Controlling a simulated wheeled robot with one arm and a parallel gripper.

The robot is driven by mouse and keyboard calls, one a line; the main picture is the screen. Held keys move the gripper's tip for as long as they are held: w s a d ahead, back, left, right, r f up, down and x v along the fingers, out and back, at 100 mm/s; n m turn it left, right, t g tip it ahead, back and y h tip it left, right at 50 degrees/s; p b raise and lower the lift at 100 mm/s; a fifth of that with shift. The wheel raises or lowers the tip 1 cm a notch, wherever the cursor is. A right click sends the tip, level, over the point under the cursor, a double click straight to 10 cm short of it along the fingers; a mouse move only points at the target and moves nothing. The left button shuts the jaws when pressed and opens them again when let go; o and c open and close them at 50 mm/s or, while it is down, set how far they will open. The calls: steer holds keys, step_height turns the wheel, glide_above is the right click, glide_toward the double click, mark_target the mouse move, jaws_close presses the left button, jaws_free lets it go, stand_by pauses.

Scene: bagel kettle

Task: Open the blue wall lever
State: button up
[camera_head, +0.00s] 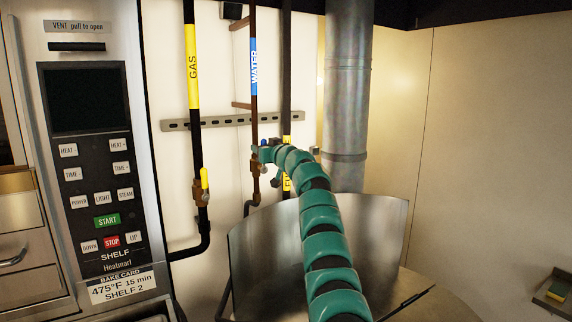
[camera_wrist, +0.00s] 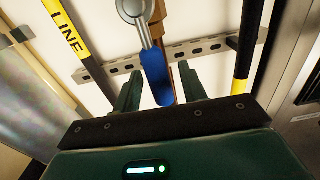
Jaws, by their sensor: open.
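The blue wall lever (camera_wrist: 155,76) shows in the wrist view, with a grey metal arm leading up to a round pivot on the copper water pipe. Its blue grip lies between the two green fingers of my gripper (camera_wrist: 160,82), with a visible space on each side. My gripper is open and no finger is seen pressing on the lever. In the head view my teal arm reaches to the water pipe (camera_head: 254,100), marked with a blue WATER label. There my gripper and the lever are small and mostly hidden behind the arm.
Left of the water pipe stands the GAS pipe (camera_head: 193,130) with a yellow lever (camera_head: 204,178). A slotted metal rail (camera_head: 215,122) runs behind the pipes. A large metal kettle (camera_head: 275,235) stands below, beside a thick grey duct (camera_head: 347,100). An oven panel (camera_head: 95,150) is at left.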

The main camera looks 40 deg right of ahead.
steer(key=s+a+b, duration=0.1)
steer(key=s+b, duration=0.6)
steer(key=s, duration=0.8)
steer(key=shift+s+a+f, duration=0.15)
steer(key=shift+s+a, duration=0.15)
steer(key=shift+s, duration=0.1)
